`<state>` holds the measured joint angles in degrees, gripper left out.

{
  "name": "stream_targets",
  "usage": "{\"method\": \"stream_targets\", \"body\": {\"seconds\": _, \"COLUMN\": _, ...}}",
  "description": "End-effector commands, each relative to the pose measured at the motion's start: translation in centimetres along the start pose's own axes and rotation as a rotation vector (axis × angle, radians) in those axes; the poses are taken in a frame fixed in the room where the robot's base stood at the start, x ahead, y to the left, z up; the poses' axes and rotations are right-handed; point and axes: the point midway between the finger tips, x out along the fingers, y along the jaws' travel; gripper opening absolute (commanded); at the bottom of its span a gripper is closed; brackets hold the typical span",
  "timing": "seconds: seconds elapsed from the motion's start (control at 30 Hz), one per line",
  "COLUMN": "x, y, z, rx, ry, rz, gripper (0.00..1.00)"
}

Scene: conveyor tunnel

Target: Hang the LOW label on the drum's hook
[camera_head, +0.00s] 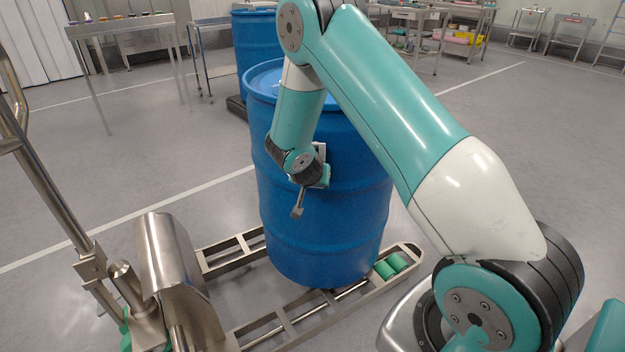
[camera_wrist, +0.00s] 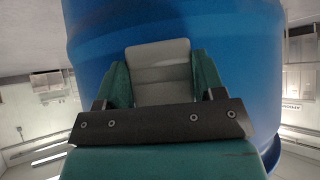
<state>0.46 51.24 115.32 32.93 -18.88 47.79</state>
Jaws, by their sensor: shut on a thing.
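The blue drum (camera_head: 325,215) stands upright on the low metal frame. My gripper (camera_head: 320,178) is at the drum's near side, at about mid height. In the wrist view, its two green fingers are shut on a pale grey plate, which I take to be the LOW label (camera_wrist: 158,70). No lettering shows on it. The drum's blue wall (camera_wrist: 225,45) fills the view behind the plate. I cannot tell whether the plate touches the drum. The hook is not visible. A small metal piece (camera_head: 298,203) sticks down below my wrist.
The metal pallet-truck frame (camera_head: 275,325) lies under the drum, with its steel body (camera_head: 175,270) at the left. A second blue drum (camera_head: 254,35) stands behind. Steel tables (camera_head: 125,25) stand at the back. Open floor (camera_head: 500,150) lies to the right.

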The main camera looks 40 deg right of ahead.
Motion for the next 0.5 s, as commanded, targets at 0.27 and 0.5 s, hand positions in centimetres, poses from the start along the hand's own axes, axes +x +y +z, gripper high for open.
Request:
{"method": "stream_targets", "body": {"seconds": 0.27, "x": 0.40, "y": -0.01, "z": -0.48, "rx": 0.008, "ry": 0.018, "rz": 0.001, "gripper": 0.20}}
{"method": "stream_targets", "body": {"seconds": 0.5, "x": 0.09, "y": -0.05, "z": -0.06, "rx": 0.001, "ry": 0.005, "rz": 0.000, "gripper": 0.20}}
